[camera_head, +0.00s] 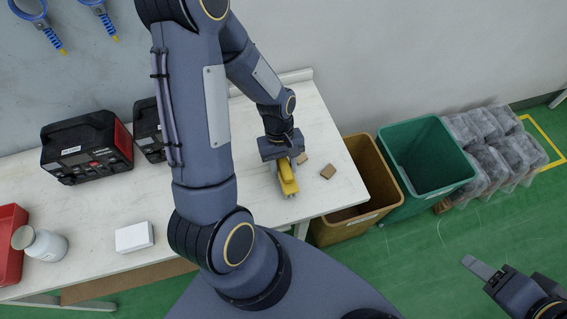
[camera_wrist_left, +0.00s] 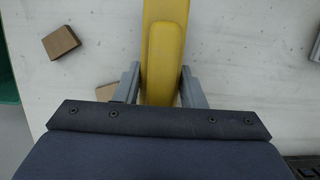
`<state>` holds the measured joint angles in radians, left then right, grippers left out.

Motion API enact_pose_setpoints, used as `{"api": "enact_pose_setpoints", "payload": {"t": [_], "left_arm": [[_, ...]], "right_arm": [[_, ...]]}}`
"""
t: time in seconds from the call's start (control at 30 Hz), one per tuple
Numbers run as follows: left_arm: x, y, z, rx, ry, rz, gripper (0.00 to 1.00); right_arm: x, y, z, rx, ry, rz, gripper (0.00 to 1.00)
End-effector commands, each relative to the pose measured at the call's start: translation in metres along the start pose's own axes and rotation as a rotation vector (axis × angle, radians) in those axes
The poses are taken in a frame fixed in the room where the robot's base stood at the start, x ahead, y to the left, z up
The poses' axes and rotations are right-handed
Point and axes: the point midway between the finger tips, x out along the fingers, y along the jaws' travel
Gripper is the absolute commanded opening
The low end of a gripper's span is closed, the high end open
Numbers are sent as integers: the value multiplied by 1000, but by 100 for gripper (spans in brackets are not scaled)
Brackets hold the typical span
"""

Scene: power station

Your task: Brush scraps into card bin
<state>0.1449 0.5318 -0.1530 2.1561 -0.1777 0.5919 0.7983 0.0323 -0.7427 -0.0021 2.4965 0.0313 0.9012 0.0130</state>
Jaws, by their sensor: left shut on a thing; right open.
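My left gripper (camera_head: 281,160) is shut on a yellow brush (camera_head: 287,178) above the right end of the white table. In the left wrist view the yellow handle (camera_wrist_left: 165,50) sits between the two grey fingers (camera_wrist_left: 163,85); its bristles are hidden there. One brown card scrap (camera_head: 328,171) lies to the right of the brush near the table's right edge. Another scrap (camera_head: 302,158) lies close beside the gripper, partly hidden by it. The brown bin (camera_head: 345,226) stands on the floor just past the table's right edge. My right gripper (camera_head: 482,268) is open and empty over the floor at lower right.
A green bin (camera_head: 428,165) stands right of the brown one, with wrapped grey bundles (camera_head: 493,140) beyond. Black-red power units (camera_head: 88,150), a white box (camera_head: 134,237), a white jar (camera_head: 40,244) and a red tray (camera_head: 10,245) occupy the table's left.

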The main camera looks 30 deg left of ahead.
Motion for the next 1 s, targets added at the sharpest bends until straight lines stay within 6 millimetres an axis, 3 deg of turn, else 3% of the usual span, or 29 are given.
{"api": "enact_pose_setpoints", "payload": {"t": [0.47,1.0], "left_arm": [[5,2,-2,1,0,0,20],[7,52,-2,2,0,0,20]], "right_arm": [[4,2,2,0,0,0,53],[5,2,3,0,0,0,53]]}}
